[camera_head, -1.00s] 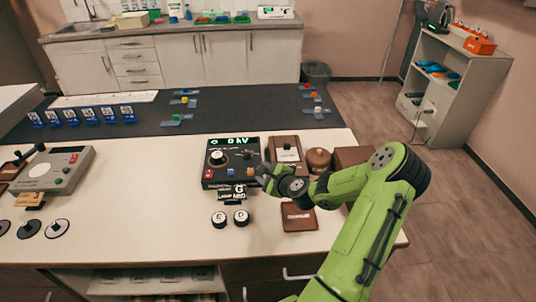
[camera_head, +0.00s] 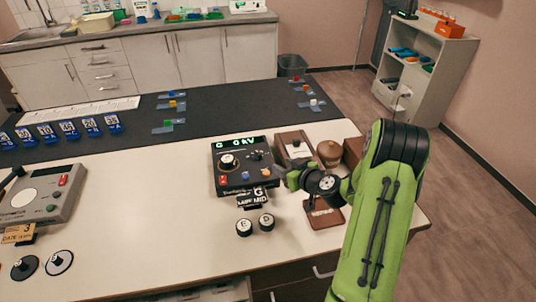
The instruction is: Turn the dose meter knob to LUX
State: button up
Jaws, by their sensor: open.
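A black console (camera_head: 230,183) with a green "0 kV" display stands on the white table. It has a large white-capped knob (camera_head: 228,161) at its left and a smaller dark knob (camera_head: 257,155) at its right, plus coloured buttons. A brown device with a pale face (camera_head: 296,148) stands just right of it. I cannot tell which is the dose meter, and no LUX mark is readable. My gripper (camera_head: 291,178) is open and empty, just right of the console's front right corner. My wrist hides part of the things behind it.
Two round white-topped pieces marked E (camera_head: 244,228) and D (camera_head: 267,222) stand before the console. A brown round-topped object (camera_head: 329,153) and a brown plate (camera_head: 322,214) lie near my arm. A grey device (camera_head: 43,198) is at left. The middle-left tabletop is clear.

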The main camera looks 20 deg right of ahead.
aim_at(259, 154)
jog(key=p+x, duration=0.1)
jog(key=x, duration=1.4)
jog(key=shift+f, duration=0.1)
jog(key=shift+c, duration=0.4)
jog(key=c, duration=0.6)
jog(key=shift+a+m+h, duration=0.1)
jog(key=shift+m+h, duration=0.5)
jog(key=shift+h, duration=0.1)
